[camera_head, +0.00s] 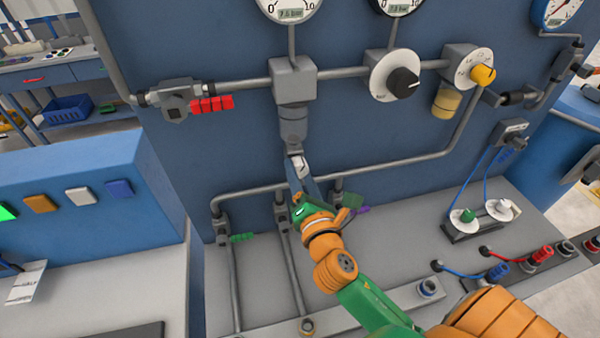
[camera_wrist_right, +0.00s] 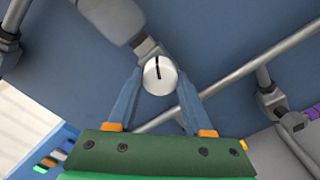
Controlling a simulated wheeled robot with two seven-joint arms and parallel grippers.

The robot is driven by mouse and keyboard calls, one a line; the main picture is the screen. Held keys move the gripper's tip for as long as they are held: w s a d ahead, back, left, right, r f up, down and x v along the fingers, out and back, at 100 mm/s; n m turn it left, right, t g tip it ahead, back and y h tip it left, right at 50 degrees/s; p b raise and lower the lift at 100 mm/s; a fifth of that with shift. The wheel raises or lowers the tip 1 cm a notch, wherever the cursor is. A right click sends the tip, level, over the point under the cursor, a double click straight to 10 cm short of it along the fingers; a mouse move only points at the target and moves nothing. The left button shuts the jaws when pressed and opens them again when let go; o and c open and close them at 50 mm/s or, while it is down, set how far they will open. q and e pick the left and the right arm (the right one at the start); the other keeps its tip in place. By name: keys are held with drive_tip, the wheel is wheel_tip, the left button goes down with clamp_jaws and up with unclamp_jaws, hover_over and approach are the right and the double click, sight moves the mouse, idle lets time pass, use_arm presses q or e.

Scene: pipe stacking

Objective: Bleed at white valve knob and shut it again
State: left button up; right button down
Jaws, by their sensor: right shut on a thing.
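The white valve knob (camera_wrist_right: 160,75) is a round white disc with a black line that stands almost upright, seen in the right wrist view. It sits on a grey fitting below the grey cylinder (camera_head: 293,125) on the blue panel. In the head view the knob is mostly hidden by the gripper. My right gripper (camera_head: 299,168) reaches up to the fitting, and in the wrist view its two blue fingers (camera_wrist_right: 160,84) are shut on the knob from both sides. My left gripper is not in view.
Grey pipes (camera_head: 350,168) run across the panel close to my right gripper. A red-handled valve (camera_head: 211,104), a black dial (camera_head: 403,82) and a yellow knob (camera_head: 483,74) are mounted higher up. A green valve handle (camera_head: 241,237) is low at the left. The grey bench (camera_head: 400,225) is clear in the middle.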

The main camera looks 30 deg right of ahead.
drive_tip(key=m, duration=1.2)
drive_tip(key=shift+r, duration=0.1)
idle(0.5)
drive_tip(key=shift+c, duration=1.5)
unclamp_jaws()
drive_tip(key=b+v, duration=0.2)
drive_tip(key=v, duration=0.5)
